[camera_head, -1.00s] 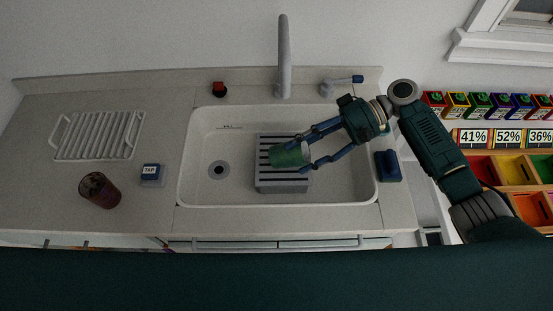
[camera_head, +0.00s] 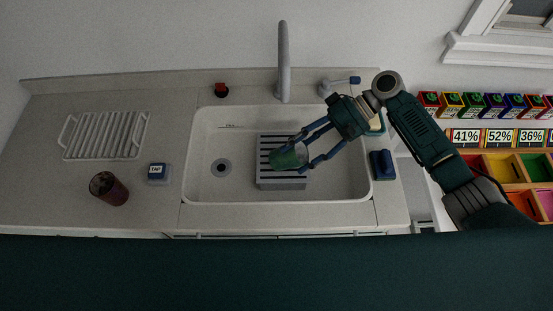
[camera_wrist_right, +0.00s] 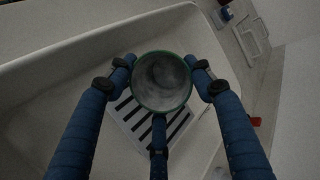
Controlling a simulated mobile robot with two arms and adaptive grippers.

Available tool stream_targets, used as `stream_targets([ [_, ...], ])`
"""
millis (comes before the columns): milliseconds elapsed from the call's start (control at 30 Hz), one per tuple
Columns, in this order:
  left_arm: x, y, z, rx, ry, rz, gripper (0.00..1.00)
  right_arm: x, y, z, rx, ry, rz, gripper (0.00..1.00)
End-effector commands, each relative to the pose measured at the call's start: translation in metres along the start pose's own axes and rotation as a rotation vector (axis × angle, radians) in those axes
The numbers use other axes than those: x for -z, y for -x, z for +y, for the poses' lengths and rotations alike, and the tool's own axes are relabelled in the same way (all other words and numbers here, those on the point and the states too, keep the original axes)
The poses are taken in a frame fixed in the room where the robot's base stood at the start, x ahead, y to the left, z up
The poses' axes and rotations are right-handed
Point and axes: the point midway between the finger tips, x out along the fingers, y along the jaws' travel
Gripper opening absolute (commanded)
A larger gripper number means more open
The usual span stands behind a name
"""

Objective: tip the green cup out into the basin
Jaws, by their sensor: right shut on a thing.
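The green cup (camera_head: 288,157) is held over the grey slatted rack (camera_head: 282,183) inside the white basin (camera_head: 345,190). My right gripper (camera_head: 306,148) is shut on the cup, its blue fingers around the sides. The cup looks tilted in the head view. In the right wrist view the cup (camera_wrist_right: 161,82) shows its round green rim and grey inside between the fingers (camera_wrist_right: 161,88). I cannot tell whether anything is in it, and no stream shows. My left gripper is not in view.
A dark red glass (camera_head: 109,188), a small labelled block (camera_head: 158,173) and a white drying rack (camera_head: 106,136) are on the left counter. A blue item (camera_head: 382,164) is at the right.

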Motion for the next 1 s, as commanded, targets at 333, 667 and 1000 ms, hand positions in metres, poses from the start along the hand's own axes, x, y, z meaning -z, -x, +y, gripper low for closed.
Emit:
stream_targets([
  [333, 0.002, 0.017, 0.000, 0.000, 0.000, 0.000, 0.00, 0.000, 0.001, -0.004, -0.056, -0.019, 0.003, 0.16],
  [667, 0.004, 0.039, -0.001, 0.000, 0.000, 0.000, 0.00, 0.002, -0.004, 0.001, -0.183, -0.064, 0.010, 0.16],
  [1000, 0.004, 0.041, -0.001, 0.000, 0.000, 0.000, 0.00, 0.002, -0.005, 0.001, -0.195, -0.067, 0.010, 0.16],
])
